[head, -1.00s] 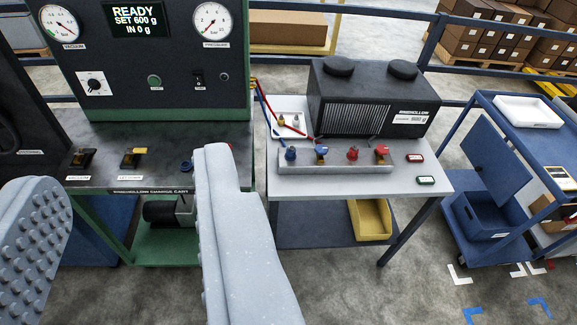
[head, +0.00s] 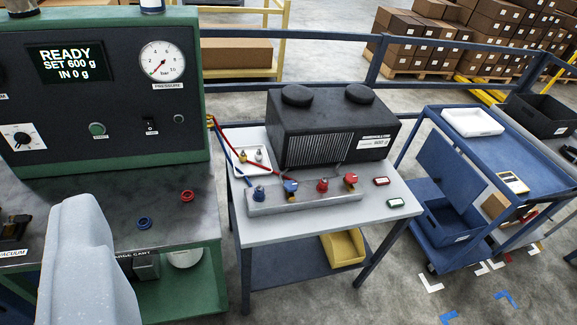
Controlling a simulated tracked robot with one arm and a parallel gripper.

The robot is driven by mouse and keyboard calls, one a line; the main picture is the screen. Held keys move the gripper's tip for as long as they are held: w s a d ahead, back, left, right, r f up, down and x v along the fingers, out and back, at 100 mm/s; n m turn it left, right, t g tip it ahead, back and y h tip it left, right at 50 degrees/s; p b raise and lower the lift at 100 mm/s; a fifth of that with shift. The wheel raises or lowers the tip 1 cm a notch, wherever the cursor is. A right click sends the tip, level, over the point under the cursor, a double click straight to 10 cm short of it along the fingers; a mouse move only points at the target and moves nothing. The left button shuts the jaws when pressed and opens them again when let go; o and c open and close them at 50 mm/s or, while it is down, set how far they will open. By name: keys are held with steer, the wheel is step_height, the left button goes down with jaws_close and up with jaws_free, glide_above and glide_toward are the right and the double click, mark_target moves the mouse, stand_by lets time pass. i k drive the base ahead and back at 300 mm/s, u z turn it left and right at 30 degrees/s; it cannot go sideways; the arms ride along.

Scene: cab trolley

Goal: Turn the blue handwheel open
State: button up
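A grey manifold block (head: 310,197) lies along the front of the grey table. At its left end stands a small round blue handwheel (head: 259,193). Beside it is a blue fitting or knob (head: 291,186) where the hoses arrive, then a red handwheel (head: 322,185) and another red knob (head: 351,178). The blue handwheel's open or closed setting cannot be told. One pale grey finger of my gripper (head: 84,255) shows at lower left, in front of the green cart and well left of the manifold. The other finger is out of frame. I see nothing held.
The green charge cart (head: 110,190) carries a gauge panel reading READY, SET 600 g, IN 0 g. A blue ring (head: 145,223) and a red ring (head: 187,196) lie on its top. A black unit (head: 333,130) stands behind the manifold. A blue trolley (head: 465,150) stands right.

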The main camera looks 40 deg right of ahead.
mark_target(290, 186)
steer(key=z, duration=0.45)
steer(key=i, duration=1.45)
steer(key=z, duration=0.7)
